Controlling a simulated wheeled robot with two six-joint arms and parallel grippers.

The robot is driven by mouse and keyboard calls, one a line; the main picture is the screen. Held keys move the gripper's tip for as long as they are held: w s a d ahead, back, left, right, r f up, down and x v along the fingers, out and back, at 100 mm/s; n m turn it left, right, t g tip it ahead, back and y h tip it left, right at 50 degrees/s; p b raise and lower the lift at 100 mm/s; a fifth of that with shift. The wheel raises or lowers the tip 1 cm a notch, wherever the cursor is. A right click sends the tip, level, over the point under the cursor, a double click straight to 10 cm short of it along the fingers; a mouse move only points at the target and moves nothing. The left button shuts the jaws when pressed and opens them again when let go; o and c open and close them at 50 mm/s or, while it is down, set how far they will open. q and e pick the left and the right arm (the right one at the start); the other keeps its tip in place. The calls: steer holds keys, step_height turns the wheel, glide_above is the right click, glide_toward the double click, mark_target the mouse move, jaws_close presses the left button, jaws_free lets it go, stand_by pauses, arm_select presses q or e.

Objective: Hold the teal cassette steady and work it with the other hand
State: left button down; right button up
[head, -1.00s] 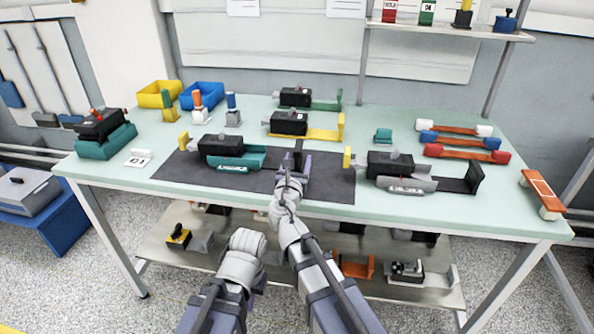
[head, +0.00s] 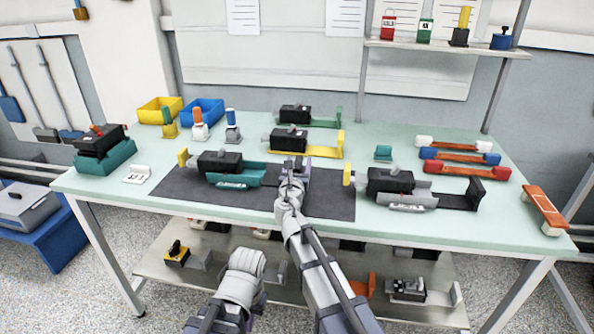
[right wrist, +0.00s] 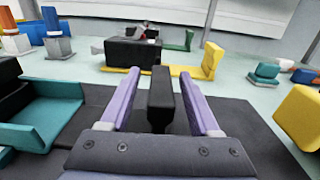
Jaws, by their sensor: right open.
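The teal cassette, a black block with a teal tray (head: 235,176), sits on the dark mat left of centre, its yellow end plate at its left. Its teal side shows at the left edge in the right wrist view (right wrist: 45,120). My right gripper (head: 296,166) is over the mat to the right of the cassette, apart from it. Its lilac fingers (right wrist: 162,95) are spread, with a dark upright bar between them; I cannot tell whether they touch it. My left arm (head: 242,275) is low in front of the table; its fingertips are hidden.
A similar grey unit (head: 405,187) stands right of the mat, and a yellow one (head: 300,140) behind it. A black unit on a teal base (head: 104,158) is at left. Red, blue and white-ended bars (head: 465,170) lie at right. The mat's front (head: 200,192) is clear.

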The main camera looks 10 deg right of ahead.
steer(key=shift+w, duration=0.2)
jaws_close()
stand_by(0.4)
stand_by(1.2)
